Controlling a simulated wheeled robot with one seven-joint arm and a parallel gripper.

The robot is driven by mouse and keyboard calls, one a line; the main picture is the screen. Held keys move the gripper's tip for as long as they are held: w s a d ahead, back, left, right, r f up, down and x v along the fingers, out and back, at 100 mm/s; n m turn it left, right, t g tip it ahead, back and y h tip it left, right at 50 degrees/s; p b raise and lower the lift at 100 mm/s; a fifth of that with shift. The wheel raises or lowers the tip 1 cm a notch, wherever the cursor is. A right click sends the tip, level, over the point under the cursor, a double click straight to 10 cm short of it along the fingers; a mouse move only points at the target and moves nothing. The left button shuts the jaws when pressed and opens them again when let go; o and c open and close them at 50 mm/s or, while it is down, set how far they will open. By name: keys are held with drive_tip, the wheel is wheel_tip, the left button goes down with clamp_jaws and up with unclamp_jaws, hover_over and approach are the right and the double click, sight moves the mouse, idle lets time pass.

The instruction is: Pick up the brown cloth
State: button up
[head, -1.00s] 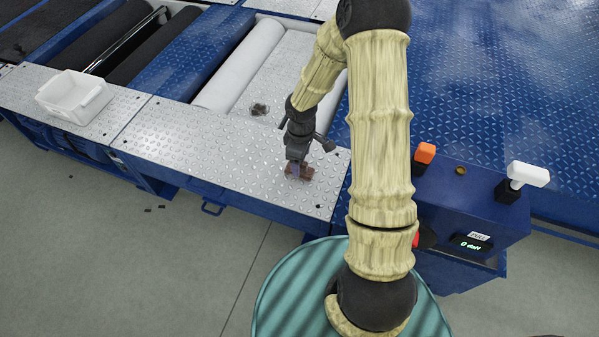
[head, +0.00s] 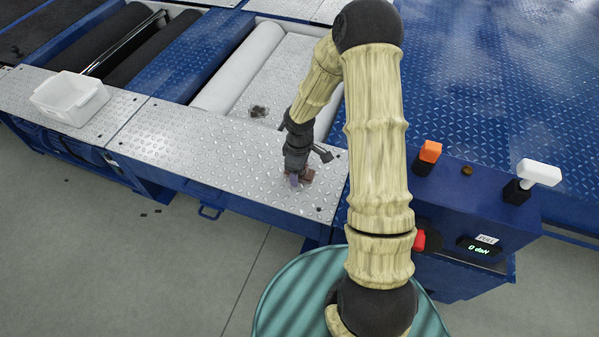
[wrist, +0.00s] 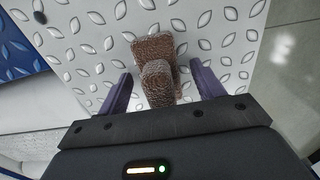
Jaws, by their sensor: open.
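The brown cloth (wrist: 153,48) lies crumpled on the silver tread plate, seen in the wrist view. It also shows in the head view (head: 308,175), partly hidden by my gripper. My gripper (wrist: 158,85) is open, with one purple finger on each side of the near part of the cloth. The far part of the cloth extends beyond the fingertips. In the head view my gripper (head: 298,181) points down at the plate right at the cloth. I cannot tell whether the fingers touch the cloth.
A white bin (head: 70,98) stands on the plate at the left. A dark crumpled piece (head: 259,111) lies behind, between the rollers' frame. A control box (head: 470,215) with an orange knob (head: 430,151) and a white handle (head: 538,172) is at the right.

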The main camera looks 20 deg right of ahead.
idle(0.3)
drive_tip(key=c, duration=1.1)
drive_tip(key=shift+r, duration=0.15)
wheel_tip(320, 180, up, 10)
drive_tip(key=p, duration=0.5)
drive_tip(key=shift+p, duration=0.3)
